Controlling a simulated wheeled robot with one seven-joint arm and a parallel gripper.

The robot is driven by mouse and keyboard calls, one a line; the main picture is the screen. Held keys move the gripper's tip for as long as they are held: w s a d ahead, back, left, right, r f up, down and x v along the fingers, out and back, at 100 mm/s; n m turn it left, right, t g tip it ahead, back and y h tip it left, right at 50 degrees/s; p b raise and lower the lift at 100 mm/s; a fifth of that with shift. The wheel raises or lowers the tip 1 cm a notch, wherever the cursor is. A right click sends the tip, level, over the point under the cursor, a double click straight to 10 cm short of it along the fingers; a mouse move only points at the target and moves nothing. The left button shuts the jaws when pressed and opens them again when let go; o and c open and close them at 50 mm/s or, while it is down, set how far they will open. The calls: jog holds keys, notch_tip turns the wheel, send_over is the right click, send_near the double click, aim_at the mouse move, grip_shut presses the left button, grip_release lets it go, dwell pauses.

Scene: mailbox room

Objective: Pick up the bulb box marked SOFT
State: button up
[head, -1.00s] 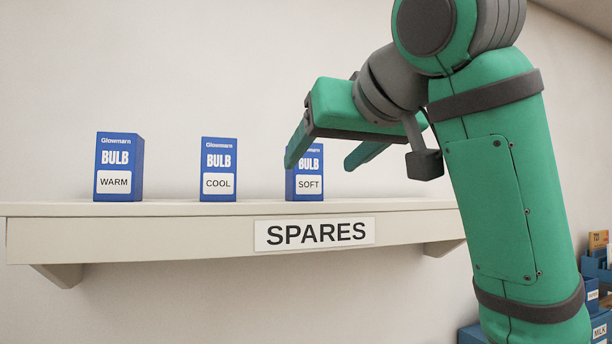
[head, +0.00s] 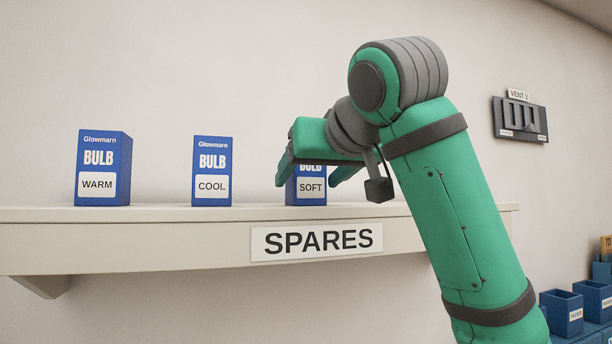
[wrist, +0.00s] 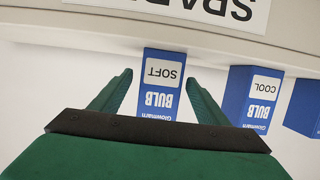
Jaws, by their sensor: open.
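The blue bulb box marked SOFT (head: 311,188) stands upright on the shelf, the rightmost of three. My gripper (head: 310,180) is in front of it and hides its upper part in the head view. In the wrist view, which shows the scene upside down, the SOFT box (wrist: 163,74) lies between the two open fingers (wrist: 158,85), with a gap on each side. The fingers are open and hold nothing. How deep the box sits between them is hard to tell.
The COOL box (head: 212,172) stands left of the SOFT box, and the WARM box (head: 97,165) is farther left. The shelf (head: 130,233) carries a SPARES sign (head: 317,241). A vent panel (head: 520,119) is on the wall; blue bins (head: 562,310) are at lower right.

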jog(key=shift+x, duration=1.5)
jog(key=shift+c, duration=0.4)
jog(key=shift+r, duration=0.1)
jog(key=c, duration=1.1)
